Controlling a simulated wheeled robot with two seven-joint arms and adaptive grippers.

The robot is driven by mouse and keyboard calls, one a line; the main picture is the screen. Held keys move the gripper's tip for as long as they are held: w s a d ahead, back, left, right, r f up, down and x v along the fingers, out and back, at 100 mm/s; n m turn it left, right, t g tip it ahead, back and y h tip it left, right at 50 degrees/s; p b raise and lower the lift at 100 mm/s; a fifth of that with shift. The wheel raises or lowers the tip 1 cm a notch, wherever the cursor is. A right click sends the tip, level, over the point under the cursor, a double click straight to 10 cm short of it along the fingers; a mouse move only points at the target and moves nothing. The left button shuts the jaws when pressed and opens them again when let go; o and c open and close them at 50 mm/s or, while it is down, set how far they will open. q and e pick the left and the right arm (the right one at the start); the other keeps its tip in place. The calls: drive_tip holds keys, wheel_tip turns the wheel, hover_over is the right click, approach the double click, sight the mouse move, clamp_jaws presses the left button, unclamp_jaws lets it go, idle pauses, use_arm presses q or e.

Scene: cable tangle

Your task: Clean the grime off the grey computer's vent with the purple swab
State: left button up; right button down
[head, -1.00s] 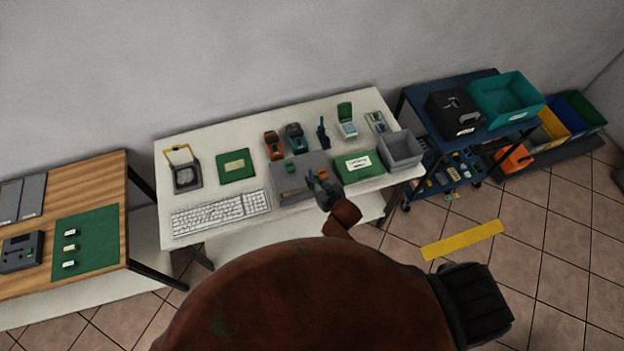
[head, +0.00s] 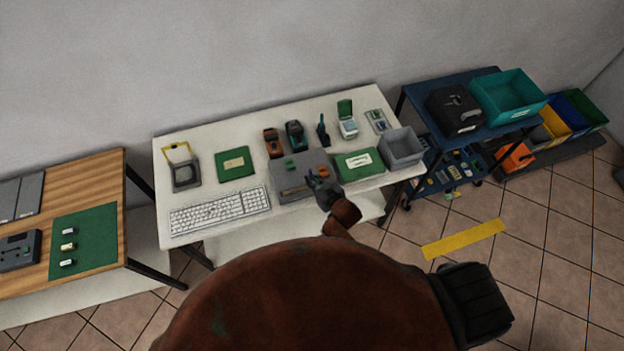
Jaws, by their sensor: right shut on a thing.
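The grey computer (head: 284,179) lies flat near the front edge of the white table, right of the keyboard. A brownish strip (head: 295,190) shows on its top near the front; I cannot tell how much of it is grime. My right gripper (head: 314,178) is over the right part of the computer, coming from the front. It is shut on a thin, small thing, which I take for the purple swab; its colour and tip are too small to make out. I cannot tell whether the tip touches the computer. My left gripper is not in view.
An orange tool (head: 273,144) and a teal one (head: 295,136) stand behind. A blue cart (head: 480,140) is at the right.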

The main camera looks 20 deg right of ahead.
drive_tip(key=shift+f+b, duration=0.3)
drive_tip(key=shift+f, duration=0.25)
idle(0.4)
drive_tip(key=shift+a, duration=0.15)
drive_tip(key=shift+a, duration=0.55)
drive_tip(key=shift+s+a+f, duration=0.15)
drive_tip(key=shift+a, duration=0.55)
drive_tip(key=shift+a, duration=0.1)
drive_tip(key=shift+a, duration=0.65)
drive_tip(key=shift+a, duration=0.1)
